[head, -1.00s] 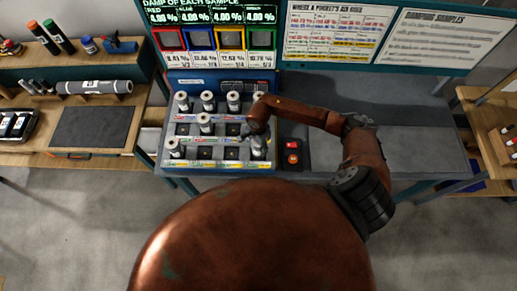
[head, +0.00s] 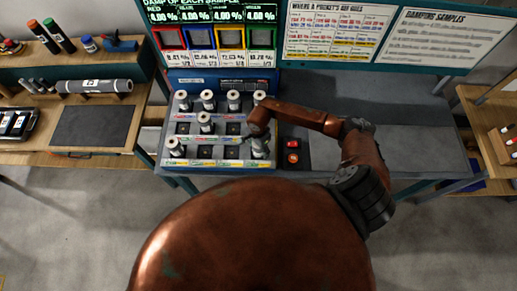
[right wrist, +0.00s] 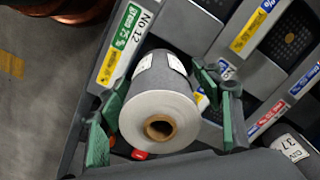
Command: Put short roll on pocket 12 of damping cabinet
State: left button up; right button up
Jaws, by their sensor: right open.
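The short grey roll (right wrist: 157,92) with a brown core stands in the pocket labelled No 12 in the right wrist view. My right gripper (right wrist: 162,118) is open, with its green fingers on both sides of the roll. I cannot tell whether they touch it. In the head view my right gripper (head: 258,142) is over the front right corner of the damping cabinet (head: 222,164), and the arm partly hides that corner. My left gripper is out of view.
Several other rolls stand in the back row, middle row and front left pocket of the cabinet. A red button box (head: 292,152) sits just right of it. Display boards stand behind. The grey bench top (head: 415,135) at the right is clear.

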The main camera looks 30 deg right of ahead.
jog(key=shift+r, duration=0.4)
notch_tip(320, 180, up, 10)
jog(key=shift+r+b, duration=0.2)
jog(key=shift+b, duration=0.8)
jog(key=shift+r, duration=0.55)
